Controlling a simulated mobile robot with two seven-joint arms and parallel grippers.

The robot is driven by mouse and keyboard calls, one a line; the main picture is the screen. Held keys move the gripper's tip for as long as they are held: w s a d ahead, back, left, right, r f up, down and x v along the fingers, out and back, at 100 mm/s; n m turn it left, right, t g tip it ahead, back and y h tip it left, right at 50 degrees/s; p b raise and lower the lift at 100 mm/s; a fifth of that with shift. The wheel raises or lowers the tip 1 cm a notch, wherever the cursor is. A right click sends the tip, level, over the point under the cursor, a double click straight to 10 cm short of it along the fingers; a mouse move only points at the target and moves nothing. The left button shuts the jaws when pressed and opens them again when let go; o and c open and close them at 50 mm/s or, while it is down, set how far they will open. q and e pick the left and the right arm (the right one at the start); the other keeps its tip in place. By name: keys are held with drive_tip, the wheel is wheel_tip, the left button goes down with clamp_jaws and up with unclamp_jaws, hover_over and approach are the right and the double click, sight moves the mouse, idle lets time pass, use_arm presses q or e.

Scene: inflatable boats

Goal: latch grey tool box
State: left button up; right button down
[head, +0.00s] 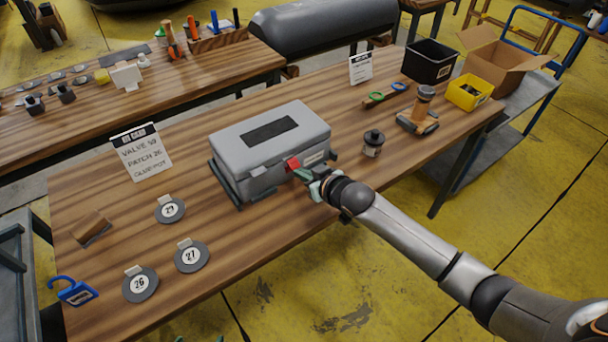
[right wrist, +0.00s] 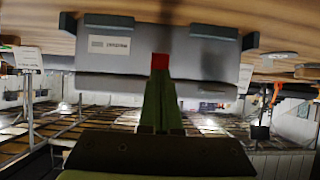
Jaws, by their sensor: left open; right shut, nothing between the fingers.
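The grey tool box (head: 235,143) stands on the wooden workbench with its lid down. Its red latch (head: 293,164) is on the front face, just under the lid edge. My right gripper (head: 304,174) is shut and empty, its green fingertips right at the latch. In the right wrist view the box (right wrist: 110,62) appears upside down, and the shut fingers (right wrist: 160,85) reach up to the red latch (right wrist: 160,60). I cannot tell whether they touch it. Only green tips of my left gripper (head: 200,339) show at the bottom edge of the head view; it is open and away from the box.
A dark jar (head: 373,143) and an orange tool (head: 418,120) stand right of the box. Further right are a yellow bin (head: 468,92), a black bin (head: 430,62) and a cardboard box (head: 505,60). Numbered discs (head: 192,256) lie front left. A sign card (head: 142,152) stands behind them.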

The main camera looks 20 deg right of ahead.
drive_tip(key=shift+w+a+r, duration=0.1)
drive_tip(key=shift+w+r, duration=0.1)
drive_tip(key=shift+r, duration=0.1)
drive_tip(key=shift+s, duration=0.1)
drive_tip(key=f+v, duration=0.1)
drive_tip(key=v, duration=0.7)
drive_tip(key=shift+s, duration=0.45)
idle(0.4)
drive_tip(key=s+f+m+g+h, duration=0.1)
drive_tip(key=s+f, duration=0.7)
drive_tip(key=s, duration=0.3)
drive_tip(key=s+f+m+g, duration=0.1)
drive_tip(key=s+f, duration=0.7)
drive_tip(key=s, duration=0.3)
drive_tip(key=shift+s+d+h, duration=0.25)
drive_tip(key=shift+s+h, duration=0.15)
